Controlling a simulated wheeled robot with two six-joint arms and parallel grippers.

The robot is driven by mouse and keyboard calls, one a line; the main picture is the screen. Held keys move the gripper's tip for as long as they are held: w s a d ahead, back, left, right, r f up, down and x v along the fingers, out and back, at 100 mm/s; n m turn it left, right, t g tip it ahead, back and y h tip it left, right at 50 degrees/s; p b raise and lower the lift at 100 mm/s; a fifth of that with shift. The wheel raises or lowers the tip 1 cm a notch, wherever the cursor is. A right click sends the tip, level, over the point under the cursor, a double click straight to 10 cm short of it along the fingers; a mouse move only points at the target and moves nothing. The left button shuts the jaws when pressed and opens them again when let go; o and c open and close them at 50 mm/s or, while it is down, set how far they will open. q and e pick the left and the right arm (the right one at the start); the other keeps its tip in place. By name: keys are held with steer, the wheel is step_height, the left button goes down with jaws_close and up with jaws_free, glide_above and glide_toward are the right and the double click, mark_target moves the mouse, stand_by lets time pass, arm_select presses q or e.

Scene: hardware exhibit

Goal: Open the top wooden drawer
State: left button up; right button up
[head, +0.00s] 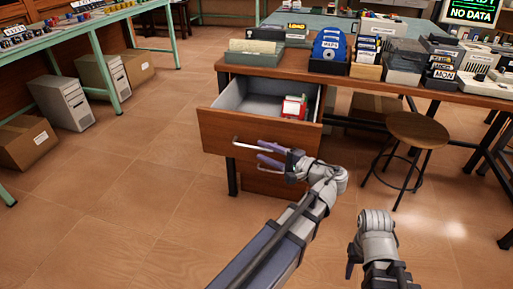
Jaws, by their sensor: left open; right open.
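The top wooden drawer (222,133) is pulled out from under the workbench, and its grey inside is in view. Its pale bar handle (250,146) runs across the front panel. My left gripper (264,155) is open at the right part of the handle, its purple fingers close to the bar. I cannot tell whether they touch it. My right gripper (353,262) is open and low at the right, well away from the drawer; its fingers are partly hidden by my own arm.
A small red and white object (293,107) lies in the drawer. The wooden bench top (275,70) above holds disc boxes and devices. A round stool (418,130) stands to the right. Cardboard boxes and grey computer cases (62,103) sit at the left. The floor in front is clear.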

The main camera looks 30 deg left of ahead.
arm_select(q)
steer(key=d, duration=0.3)
steer(key=shift+s+d+r, duration=0.15)
steer(key=shift+s, duration=0.1)
steer(key=shift+d, duration=0.1)
